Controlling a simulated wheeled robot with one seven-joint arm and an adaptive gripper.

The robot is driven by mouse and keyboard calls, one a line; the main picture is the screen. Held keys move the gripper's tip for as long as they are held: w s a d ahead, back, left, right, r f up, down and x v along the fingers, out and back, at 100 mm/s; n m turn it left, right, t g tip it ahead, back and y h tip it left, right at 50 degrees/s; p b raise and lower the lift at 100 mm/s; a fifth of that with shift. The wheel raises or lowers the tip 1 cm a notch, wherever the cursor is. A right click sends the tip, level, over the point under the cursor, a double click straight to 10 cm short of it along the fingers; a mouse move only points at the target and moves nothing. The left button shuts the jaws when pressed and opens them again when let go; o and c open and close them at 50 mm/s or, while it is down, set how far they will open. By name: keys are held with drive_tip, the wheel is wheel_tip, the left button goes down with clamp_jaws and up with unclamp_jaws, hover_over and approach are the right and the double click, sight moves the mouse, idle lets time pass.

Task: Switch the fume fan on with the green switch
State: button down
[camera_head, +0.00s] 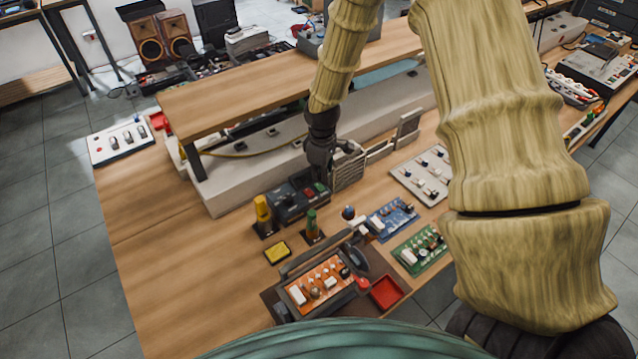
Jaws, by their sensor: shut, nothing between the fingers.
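A dark box (288,208) stands on the wooden bench, in front of the raised shelf. On its right end a small red switch (309,192) and a small green switch (321,188) sit side by side. My gripper (321,178) points down, shut and empty, its tips just above or at the green switch. I cannot tell whether they touch it. A grey slatted panel (349,173), perhaps the fan's grille, stands right beside my gripper. My gripper hides part of the space behind the switches.
An orange circuit board (320,284), blue board (392,219) and red tray (386,291) lie nearer. The wooden shelf (270,85) overhangs behind.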

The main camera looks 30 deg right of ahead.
sight(322, 189)
drive_tip(key=shift+r+p, duration=1.1)
drive_tip(key=shift+r, duration=0.65)
